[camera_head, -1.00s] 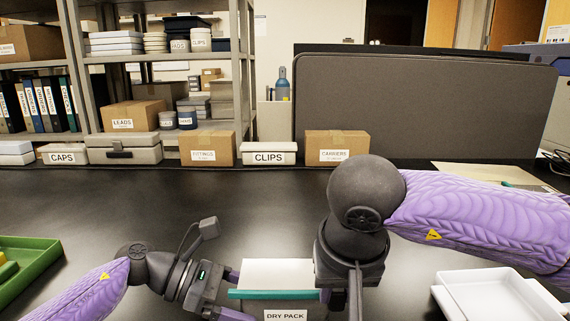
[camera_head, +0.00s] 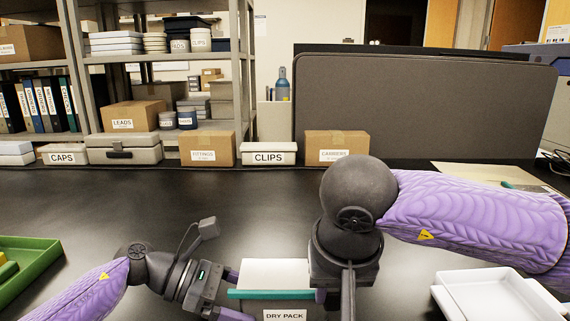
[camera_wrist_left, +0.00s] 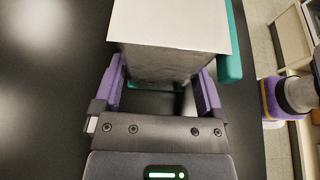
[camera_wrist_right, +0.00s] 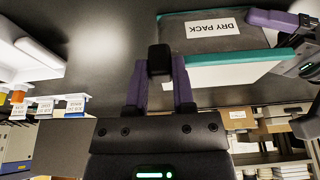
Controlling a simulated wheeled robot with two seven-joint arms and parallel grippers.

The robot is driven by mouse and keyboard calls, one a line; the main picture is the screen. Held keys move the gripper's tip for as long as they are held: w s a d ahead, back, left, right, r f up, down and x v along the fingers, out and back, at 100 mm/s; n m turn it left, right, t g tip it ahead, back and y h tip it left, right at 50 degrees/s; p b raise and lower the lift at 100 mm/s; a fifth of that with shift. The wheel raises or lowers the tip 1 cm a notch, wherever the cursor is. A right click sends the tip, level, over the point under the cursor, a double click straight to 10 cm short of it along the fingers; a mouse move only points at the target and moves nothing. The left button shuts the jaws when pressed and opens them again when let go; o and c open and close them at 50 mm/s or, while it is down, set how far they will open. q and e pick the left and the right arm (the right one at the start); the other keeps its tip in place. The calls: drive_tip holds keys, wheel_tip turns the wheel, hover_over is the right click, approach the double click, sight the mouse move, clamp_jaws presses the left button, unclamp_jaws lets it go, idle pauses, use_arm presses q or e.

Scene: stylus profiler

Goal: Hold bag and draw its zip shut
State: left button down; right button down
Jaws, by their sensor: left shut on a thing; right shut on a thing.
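The grey bag (camera_head: 262,308), labelled DRY PACK, stands at the front of the black bench with a teal zip strip (camera_head: 265,294) along it. A white sheet or panel (camera_head: 275,270) shows behind the strip. My left gripper (camera_head: 230,292) is shut on the bag's left end; the left wrist view shows the grey bag (camera_wrist_left: 160,66) between its fingers. My right gripper (camera_head: 322,296) is at the strip's right end. In the right wrist view its fingers (camera_wrist_right: 158,80) are shut on a small black block (camera_wrist_right: 160,60), apparently the zip's slider. The slider is hidden in the head view.
A white tray (camera_head: 500,298) lies at the right and a green tray (camera_head: 30,262) at the left. Labelled boxes, including CLIPS (camera_head: 269,154), line the back below a grey partition (camera_head: 420,105). The bench between is clear.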

use_arm(q)
drive_tip(key=shift+f, duration=0.1)
use_arm(e)
drive_tip(key=shift+c, duration=1.9)
unclamp_jaws()
drive_tip(key=v, duration=0.7)
drive_tip(key=shift+r, duration=0.1)
drive_tip(key=v, duration=1.2)
use_arm(q)
unclamp_jaws()
